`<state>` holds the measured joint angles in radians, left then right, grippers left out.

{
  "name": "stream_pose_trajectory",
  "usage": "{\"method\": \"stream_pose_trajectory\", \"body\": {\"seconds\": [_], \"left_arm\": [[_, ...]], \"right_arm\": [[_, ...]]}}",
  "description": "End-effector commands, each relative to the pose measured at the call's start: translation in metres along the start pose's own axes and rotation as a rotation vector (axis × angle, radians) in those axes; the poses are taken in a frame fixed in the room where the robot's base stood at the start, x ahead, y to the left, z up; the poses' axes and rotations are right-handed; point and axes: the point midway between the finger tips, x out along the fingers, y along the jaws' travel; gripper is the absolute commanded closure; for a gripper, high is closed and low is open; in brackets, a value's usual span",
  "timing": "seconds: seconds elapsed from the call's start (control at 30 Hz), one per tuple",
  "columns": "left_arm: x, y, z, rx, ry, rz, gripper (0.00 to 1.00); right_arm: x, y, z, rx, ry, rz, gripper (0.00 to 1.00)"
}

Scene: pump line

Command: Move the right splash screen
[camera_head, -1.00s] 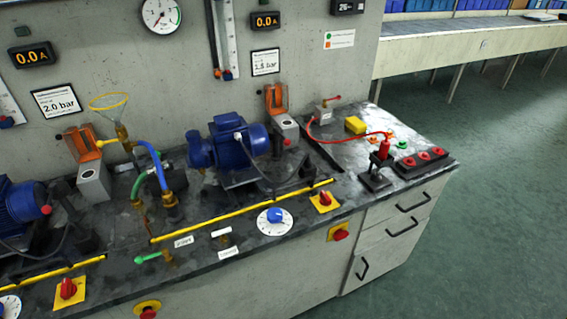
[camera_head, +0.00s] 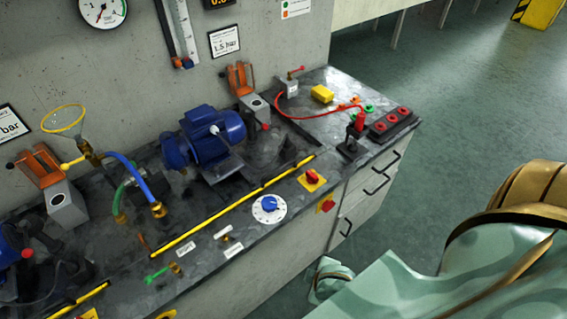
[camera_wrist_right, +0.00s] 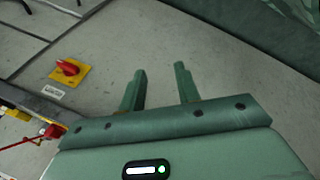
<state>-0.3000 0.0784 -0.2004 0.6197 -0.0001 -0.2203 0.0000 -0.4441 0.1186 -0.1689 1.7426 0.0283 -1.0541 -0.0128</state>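No part is clearly labelled as a splash screen. The right orange see-through flap (camera_head: 240,78) stands raised on a grey block at the back of the bench, beyond the blue pump. A second orange flap (camera_head: 38,165) stands raised at the left. A long yellow strip (camera_head: 205,225) runs along the bench in front of the blue pump. My right gripper (camera_wrist_right: 160,78) is open and empty in the right wrist view, in front of the grey cabinet front and apart from the flaps and strip. My right arm fills the lower right of the head view. My left gripper is not in view.
The blue pump (camera_head: 212,135) stands mid-bench, with a white dial (camera_head: 269,208) in front. A red rotary switch (camera_head: 313,177), red sockets (camera_head: 391,122) and a red cable (camera_head: 305,118) are at the right. A red switch (camera_wrist_right: 68,67) shows on the cabinet front. Green floor lies right.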

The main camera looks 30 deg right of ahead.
Motion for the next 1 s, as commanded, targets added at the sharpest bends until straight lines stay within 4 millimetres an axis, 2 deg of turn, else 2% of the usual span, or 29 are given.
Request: {"method": "stream_pose_trajectory", "body": {"seconds": [0.03,0.17,0.2,0.27,0.33,0.4,0.5,0.57,0.67,0.77,0.8,0.9,1.0], "left_arm": [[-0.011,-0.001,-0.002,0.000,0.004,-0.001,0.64],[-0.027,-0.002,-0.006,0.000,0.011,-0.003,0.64],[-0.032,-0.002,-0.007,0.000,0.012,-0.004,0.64],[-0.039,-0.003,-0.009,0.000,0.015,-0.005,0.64],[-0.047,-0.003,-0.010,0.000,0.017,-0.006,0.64],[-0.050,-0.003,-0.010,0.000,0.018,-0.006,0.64],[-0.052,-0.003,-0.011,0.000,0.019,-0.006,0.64],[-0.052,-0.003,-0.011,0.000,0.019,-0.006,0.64],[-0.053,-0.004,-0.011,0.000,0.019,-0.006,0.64],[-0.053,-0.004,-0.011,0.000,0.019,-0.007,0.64],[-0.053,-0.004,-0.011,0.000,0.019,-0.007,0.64],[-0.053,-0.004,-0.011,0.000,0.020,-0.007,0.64],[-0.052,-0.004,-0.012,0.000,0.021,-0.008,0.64]], "right_arm": [[-0.025,0.019,-0.018,-0.017,0.025,0.028,0.67],[-0.083,0.058,-0.063,-0.089,0.087,0.082,0.67],[-0.102,0.068,-0.080,-0.121,0.115,0.093,0.67],[-0.129,0.081,-0.107,-0.188,0.163,0.101,0.67],[-0.156,0.091,-0.146,-0.307,0.235,0.092,0.67],[-0.168,0.091,-0.179,-0.451,0.292,0.062,0.67],[-0.170,0.091,-0.211,-0.648,0.332,0.009,0.67],[-0.166,0.096,-0.224,-0.766,0.333,-0.025,0.67],[-0.152,0.123,-0.234,-0.939,0.290,-0.085,0.67],[-0.139,0.176,-0.232,-1.043,0.205,-0.146,0.67],[-0.137,0.201,-0.229,-1.057,0.171,-0.168,0.67],[-0.140,0.260,-0.218,-1.051,0.109,-0.210,0.67],[-0.148,0.299,-0.209,-1.021,0.079,-0.234,0.67]]}}
